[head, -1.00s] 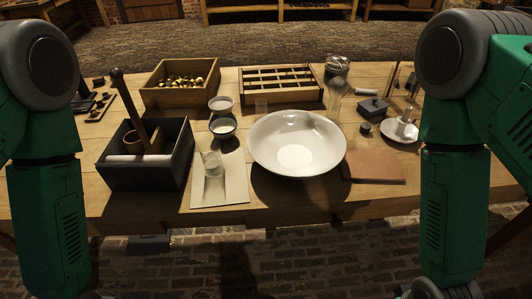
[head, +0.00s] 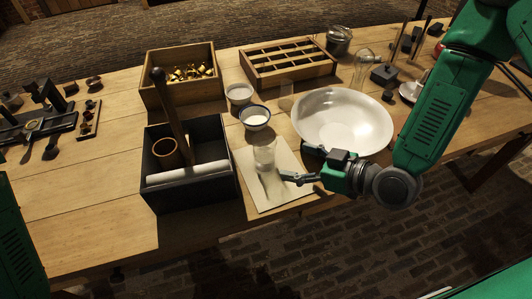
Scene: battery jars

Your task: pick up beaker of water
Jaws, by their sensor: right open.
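A clear glass beaker (head: 264,158) stands upright on a pale sheet (head: 262,196) at the table's front; its contents are hard to make out. My right gripper (head: 296,165) reaches in from the right, just right of the beaker. Its two fingers are spread and nothing is between them. One fingertip is over the sheet, the other near the white basin's front rim. Whether a finger touches the beaker cannot be told. My left gripper is out of view; only part of my left arm shows at the lower left.
A wide white basin (head: 343,119) stands behind my right gripper. A dark box (head: 180,195) with a paper roll is left of the sheet. A divided tray (head: 289,64) is farther back.

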